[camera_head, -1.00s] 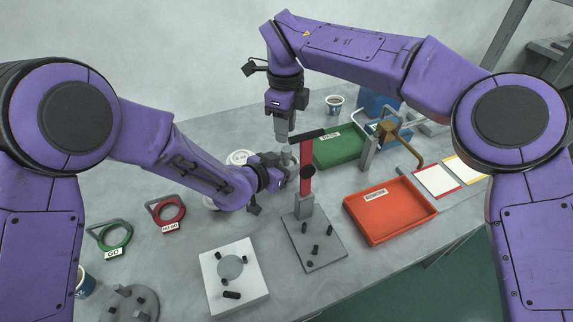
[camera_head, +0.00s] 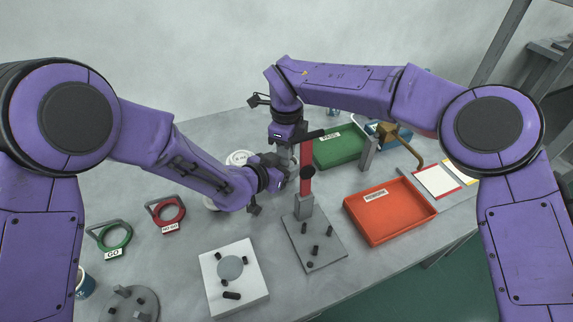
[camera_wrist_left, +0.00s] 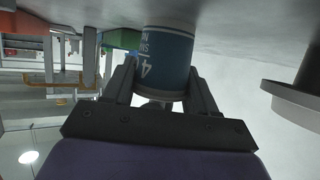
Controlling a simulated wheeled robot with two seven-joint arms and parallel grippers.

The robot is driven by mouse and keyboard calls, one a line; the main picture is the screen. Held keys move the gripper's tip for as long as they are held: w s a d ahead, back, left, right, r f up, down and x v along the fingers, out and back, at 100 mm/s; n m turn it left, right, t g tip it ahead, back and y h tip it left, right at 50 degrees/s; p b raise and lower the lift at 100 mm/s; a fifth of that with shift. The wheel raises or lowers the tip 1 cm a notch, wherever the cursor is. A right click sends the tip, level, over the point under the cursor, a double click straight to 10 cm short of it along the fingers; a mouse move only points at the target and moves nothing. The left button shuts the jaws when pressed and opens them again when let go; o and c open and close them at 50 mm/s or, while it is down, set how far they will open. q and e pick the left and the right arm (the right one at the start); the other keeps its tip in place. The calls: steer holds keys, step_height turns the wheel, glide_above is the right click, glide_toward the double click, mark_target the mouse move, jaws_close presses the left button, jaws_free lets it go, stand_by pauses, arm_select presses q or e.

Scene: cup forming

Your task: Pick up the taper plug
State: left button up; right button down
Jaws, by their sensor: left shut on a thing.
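I cannot pick out the taper plug for certain in either view. The head view does not show this cup clearly. My right gripper (camera_head: 289,146) points down directly above and behind the left one. Its fingertips are hidden there, so I cannot tell whether they are open or hold anything.
A green tray (camera_head: 338,158) and an orange tray (camera_head: 417,213) stand to the right. The green GO ring (camera_head: 115,247), the red ring gauge (camera_head: 167,222), a white block (camera_head: 247,292) and a round grey fixture (camera_head: 147,293) are at left and front.

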steer(key=shift+r, duration=0.2)
step_height(320, 180, up, 10)
steer(key=shift+f, duration=0.1)
arm_select(q)
steer(key=o, duration=1.1)
